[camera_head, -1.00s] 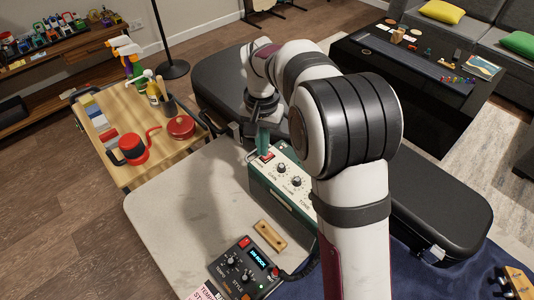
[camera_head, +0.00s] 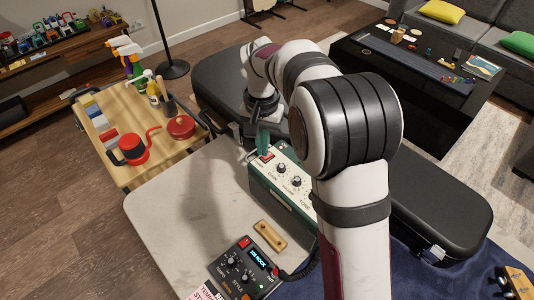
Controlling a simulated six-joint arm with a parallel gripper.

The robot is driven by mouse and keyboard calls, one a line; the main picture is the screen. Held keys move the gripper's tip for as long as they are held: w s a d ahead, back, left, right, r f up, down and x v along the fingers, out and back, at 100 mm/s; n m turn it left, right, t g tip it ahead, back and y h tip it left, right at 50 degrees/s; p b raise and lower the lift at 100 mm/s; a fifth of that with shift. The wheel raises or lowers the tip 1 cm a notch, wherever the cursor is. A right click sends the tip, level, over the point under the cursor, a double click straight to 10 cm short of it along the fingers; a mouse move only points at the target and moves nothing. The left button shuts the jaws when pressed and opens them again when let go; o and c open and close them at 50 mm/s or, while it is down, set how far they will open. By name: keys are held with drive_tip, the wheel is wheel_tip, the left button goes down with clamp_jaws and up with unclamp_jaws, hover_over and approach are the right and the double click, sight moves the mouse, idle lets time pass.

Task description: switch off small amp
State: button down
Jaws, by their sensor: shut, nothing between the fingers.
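The small amp (camera_head: 283,192) is a dark green box with a pale control panel, standing on the light table. Several knobs sit on its top panel, and a red power switch (camera_head: 266,156) is at the panel's far left end. My gripper (camera_head: 262,148) is shut, with its greenish fingers pointing down at the switch. The fingertips are at or just above it; I cannot tell if they touch. My arm hides the amp's right end. The switch's position cannot be made out.
A pedal with a lit display (camera_head: 243,265) and a small wooden block (camera_head: 270,236) lie in front of the amp. A wooden cart (camera_head: 125,178) with bottles and a red kettle-like can stands at left. The table's left part is clear.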

drive_tip(key=shift+f, duration=1)
idle(0.3)
wheel_tip(320, 180, up, 7)
idle(0.6)
drive_tip(key=s+d+r+m, duration=0.1)
drive_tip(key=s+d+r, duration=0.15)
drive_tip(key=s, duration=0.35)
drive_tip(key=s+d+r, duration=0.2)
drive_tip(key=s+d, duration=0.2)
drive_tip(key=s, duration=0.1)
drive_tip(key=s+d+f+y, duration=0.1)
drive_tip(key=s+f, duration=0.1)
drive_tip(key=s, duration=0.7)
drive_tip(key=s+d+f+m, duration=0.1)
drive_tip(key=s+d+f, duration=0.1)
drive_tip(key=s, duration=0.8)
drive_tip(key=shift+f+m+y, duration=0.3)
drive_tip(key=shift+f+y, duration=0.1)
drive_tip(key=shift+f, duration=0.15)
drive_tip(key=shift+d, duration=0.1)
